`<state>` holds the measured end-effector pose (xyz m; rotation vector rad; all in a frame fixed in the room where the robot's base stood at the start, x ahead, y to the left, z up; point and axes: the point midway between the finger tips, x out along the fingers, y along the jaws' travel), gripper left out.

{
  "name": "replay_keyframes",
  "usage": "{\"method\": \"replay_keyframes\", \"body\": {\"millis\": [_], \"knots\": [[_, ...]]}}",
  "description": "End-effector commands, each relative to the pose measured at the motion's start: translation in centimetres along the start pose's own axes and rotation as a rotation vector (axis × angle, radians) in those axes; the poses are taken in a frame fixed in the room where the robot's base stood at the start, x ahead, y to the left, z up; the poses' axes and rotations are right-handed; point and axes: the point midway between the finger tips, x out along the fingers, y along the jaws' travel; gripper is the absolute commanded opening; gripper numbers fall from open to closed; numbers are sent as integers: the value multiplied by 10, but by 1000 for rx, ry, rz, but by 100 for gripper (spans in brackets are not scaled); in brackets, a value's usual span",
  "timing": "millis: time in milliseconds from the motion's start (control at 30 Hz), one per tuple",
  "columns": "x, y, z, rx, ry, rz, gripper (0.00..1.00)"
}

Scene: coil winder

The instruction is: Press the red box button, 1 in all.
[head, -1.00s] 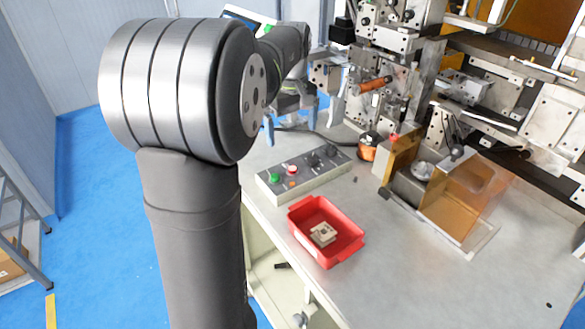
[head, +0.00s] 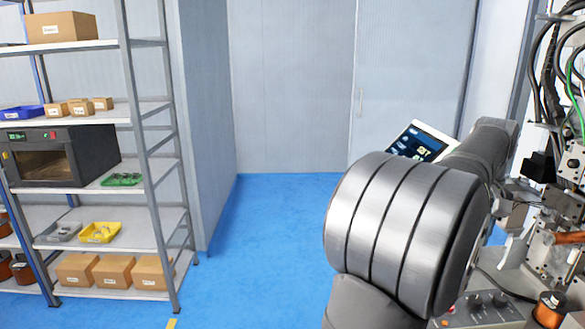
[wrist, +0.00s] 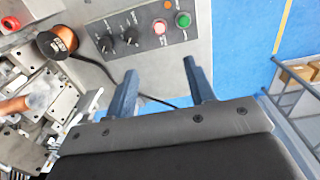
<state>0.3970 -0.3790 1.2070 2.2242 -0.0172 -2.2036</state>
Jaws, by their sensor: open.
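The grey control box (wrist: 150,60) shows at the top middle of the wrist view. It carries a red button (wrist: 160,27), which looks pale pink there, a green button (wrist: 183,20), a small orange light (wrist: 168,5) and dark knobs (wrist: 130,36). My gripper (wrist: 160,66) is open and empty, its two blue-grey fingers apart. In the picture its fingertips lie just below the buttons; the height gap cannot be told. In the head view, my arm partly hides the control box (head: 490,314) at the lower right.
A copper spool (wrist: 57,41) stands left of the control box. Machine parts (wrist: 30,85) fill the left of the wrist view. Another red knob (wrist: 12,22) shows there. In the head view, a shelf rack (head: 150,140) stands left, with clear blue floor (head: 260,240) between.

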Motion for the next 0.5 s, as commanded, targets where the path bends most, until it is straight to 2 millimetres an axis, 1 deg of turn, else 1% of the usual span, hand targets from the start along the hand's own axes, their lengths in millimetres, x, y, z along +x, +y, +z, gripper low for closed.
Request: {"method": "replay_keyframes", "body": {"millis": [33, 233, 500], "knots": [[0, 0, 0, 0, 0, 0, 39], [0, 0, 0, 0, 0, 0, 0], [0, 0, 0, 0, 0, 0, 0]]}}
